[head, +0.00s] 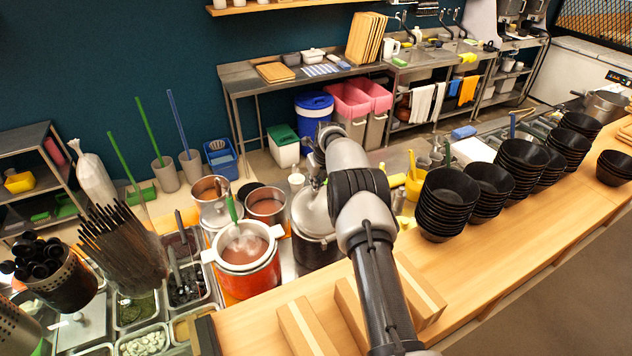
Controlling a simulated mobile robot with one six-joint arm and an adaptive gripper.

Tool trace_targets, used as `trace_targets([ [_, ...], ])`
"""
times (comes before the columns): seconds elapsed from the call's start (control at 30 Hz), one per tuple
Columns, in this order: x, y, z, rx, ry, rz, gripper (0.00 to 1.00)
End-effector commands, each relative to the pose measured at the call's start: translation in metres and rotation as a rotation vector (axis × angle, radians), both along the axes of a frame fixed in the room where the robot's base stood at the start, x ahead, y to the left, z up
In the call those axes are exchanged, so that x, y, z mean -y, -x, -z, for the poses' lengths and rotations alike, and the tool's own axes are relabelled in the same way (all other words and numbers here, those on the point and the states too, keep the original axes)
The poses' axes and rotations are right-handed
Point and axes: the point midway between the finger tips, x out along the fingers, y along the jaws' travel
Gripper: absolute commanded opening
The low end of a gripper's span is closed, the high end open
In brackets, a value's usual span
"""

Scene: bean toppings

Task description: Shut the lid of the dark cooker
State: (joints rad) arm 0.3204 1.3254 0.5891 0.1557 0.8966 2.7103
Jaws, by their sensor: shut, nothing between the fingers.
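The dark cooker (312,252) stands behind the wooden counter, right of the orange-red pot. Its silver lid (307,212) shows at the top as a pale rounded face, partly covered by my arm. I cannot tell from this view how far the lid stands open. My gripper (316,182) is shut and empty, near the far upper edge of the lid. Whether it touches the lid is unclear. My arm hides the cooker's right side.
An orange-red pot (247,280) with a green-handled tool stands close on the left. Two soup pots (267,206) (209,188) are behind it. Stacked black bowls (448,203) line the counter (490,255) to the right. Wooden blocks (306,328) lie in front.

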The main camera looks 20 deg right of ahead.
Motion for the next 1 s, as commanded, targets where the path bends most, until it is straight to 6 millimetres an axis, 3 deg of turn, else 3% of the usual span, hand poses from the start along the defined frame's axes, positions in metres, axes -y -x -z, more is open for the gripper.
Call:
trace_targets([
  [0.27,0.001,0.007,-0.023,0.003,0.001,0.000,0.00],
  [0.7,0.002,0.037,-0.101,0.002,0.001,0.000,0.00],
  [1.0,0.002,0.042,-0.112,-0.001,0.000,0.000,0.00],
])
